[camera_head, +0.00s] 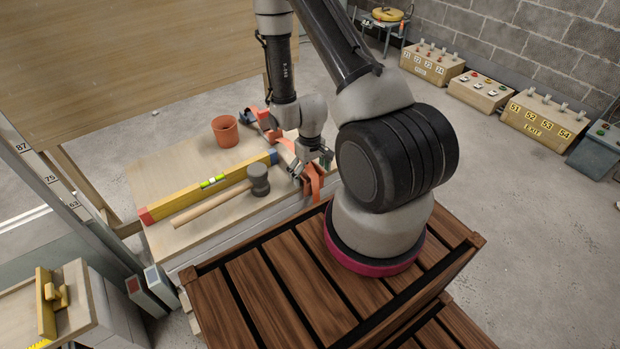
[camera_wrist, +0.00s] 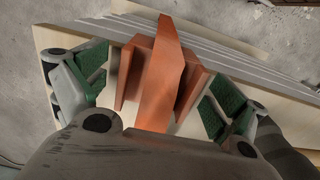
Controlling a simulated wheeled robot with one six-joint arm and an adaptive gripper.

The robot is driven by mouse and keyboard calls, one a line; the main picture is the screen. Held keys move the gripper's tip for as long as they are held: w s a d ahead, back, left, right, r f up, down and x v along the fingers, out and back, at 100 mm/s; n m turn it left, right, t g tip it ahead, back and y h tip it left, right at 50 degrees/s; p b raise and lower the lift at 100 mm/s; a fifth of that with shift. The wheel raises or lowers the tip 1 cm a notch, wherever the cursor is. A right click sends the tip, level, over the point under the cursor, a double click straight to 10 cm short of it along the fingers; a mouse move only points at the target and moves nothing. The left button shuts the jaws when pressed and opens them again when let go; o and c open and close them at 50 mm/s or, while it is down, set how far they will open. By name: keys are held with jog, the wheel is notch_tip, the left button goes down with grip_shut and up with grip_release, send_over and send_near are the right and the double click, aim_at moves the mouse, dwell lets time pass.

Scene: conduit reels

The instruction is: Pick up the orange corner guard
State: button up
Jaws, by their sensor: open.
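The orange corner guard (camera_wrist: 162,75) sits at the edge of the stacked boards, between the two green-padded fingers of my gripper (camera_wrist: 155,95). Clear gaps show between each finger pad and the guard, so my gripper is open around it and does not hold it. In the head view the corner guard (camera_head: 313,183) shows at the right end of the board stack, partly hidden by my gripper (camera_head: 312,165). The guard's near end is hidden behind my wrist in the wrist view.
On the board stack (camera_head: 150,170) lie a yellow level (camera_head: 190,195), a mallet (camera_head: 258,180) and a terracotta pot (camera_head: 225,130). Another orange piece (camera_head: 262,117) lies farther back. A slatted wooden crate (camera_head: 240,295) stands in front. Labelled boxes (camera_head: 540,120) line the wall.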

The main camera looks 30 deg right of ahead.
jog(key=c, duration=1.1)
jog(key=shift+r, duration=0.15)
